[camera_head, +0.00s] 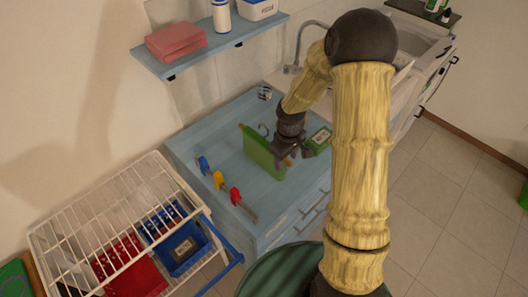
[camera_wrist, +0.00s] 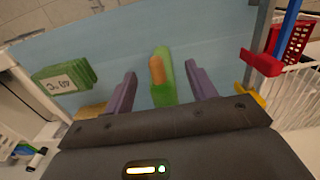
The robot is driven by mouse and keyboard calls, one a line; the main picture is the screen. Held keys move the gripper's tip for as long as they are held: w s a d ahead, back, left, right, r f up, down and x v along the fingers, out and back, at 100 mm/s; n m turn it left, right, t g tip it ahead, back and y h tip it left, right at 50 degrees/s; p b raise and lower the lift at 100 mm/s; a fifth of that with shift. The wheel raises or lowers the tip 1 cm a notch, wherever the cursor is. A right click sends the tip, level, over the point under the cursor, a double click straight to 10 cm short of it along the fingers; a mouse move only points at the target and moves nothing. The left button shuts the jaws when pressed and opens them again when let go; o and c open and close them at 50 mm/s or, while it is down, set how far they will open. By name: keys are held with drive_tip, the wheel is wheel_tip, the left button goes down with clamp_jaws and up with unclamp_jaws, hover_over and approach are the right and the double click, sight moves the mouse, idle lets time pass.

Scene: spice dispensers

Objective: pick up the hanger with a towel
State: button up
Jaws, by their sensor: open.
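The hanger with a green towel (camera_head: 262,154) stands upright on the blue countertop (camera_head: 222,137); a small hook shows above it in the head view. My gripper (camera_head: 291,149) is at the right end of the towel. In the wrist view, the open gripper (camera_wrist: 161,76) has its two purple fingers on either side of the green towel (camera_wrist: 164,92) and the orange-brown hanger end (camera_wrist: 157,70). Gaps show between the towel and both fingers, so it is not held. The far part of the hanger is hidden in the wrist view.
Blue (camera_head: 204,165), yellow (camera_head: 219,180) and red (camera_head: 235,196) clips stand along the counter's front left. A white wire rack (camera_head: 120,205) is at left. A wall shelf (camera_head: 213,47) hangs above the counter.

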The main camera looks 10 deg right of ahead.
sight(286, 165)
drive_tip(key=shift+s+d+f+p, duration=0.15)
drive_tip(key=shift+f+p, duration=0.25)
drive_tip(key=shift+f, duration=1.5)
drive_tip(key=shift+r, duration=0.1)
clamp_jaws()
wheel_tip(286, 165, up, 10)
drive_tip(key=shift+b, duration=0.9)
